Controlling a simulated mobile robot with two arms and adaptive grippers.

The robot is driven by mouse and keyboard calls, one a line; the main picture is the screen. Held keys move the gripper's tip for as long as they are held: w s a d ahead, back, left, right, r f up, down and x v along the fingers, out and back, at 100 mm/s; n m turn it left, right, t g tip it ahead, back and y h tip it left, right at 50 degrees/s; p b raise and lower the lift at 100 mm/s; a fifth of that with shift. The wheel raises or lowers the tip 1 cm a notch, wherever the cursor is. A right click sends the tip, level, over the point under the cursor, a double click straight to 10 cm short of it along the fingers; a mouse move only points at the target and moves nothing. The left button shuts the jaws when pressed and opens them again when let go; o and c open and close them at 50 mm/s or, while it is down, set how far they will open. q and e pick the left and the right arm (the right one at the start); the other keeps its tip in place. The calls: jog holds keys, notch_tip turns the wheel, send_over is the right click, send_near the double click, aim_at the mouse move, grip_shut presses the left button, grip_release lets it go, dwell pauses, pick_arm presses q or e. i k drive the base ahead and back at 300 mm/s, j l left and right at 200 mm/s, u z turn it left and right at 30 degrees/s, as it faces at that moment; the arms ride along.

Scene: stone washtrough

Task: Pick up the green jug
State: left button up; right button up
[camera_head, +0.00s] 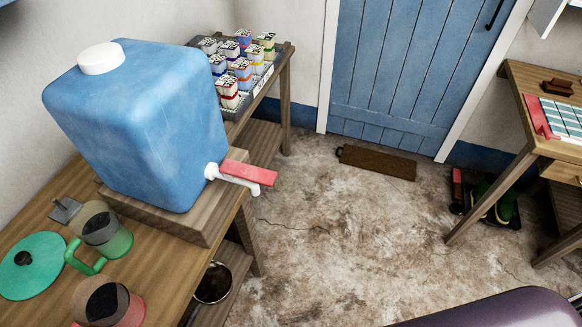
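The green jug (118,243) stands upright on the wooden table at the lower left. Its lower body and handle are green, its upper part is brownish grey, and its top opening looks dark. The handle (84,262) points toward the lower left of the picture. The jug stands close in front of the wooden block under the big blue water container. Neither my left nor my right gripper is in view.
The blue container (150,120) has a spigot (240,177) with a red lever over the table edge. A pink-based jug (108,303) and a green round lid (32,265) with a dark knob are close by. A tray of small cartons (232,95) stands behind. The floor (335,235) is mostly clear.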

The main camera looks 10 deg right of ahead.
aim_at(93, 222)
jog(key=u, duration=1.2)
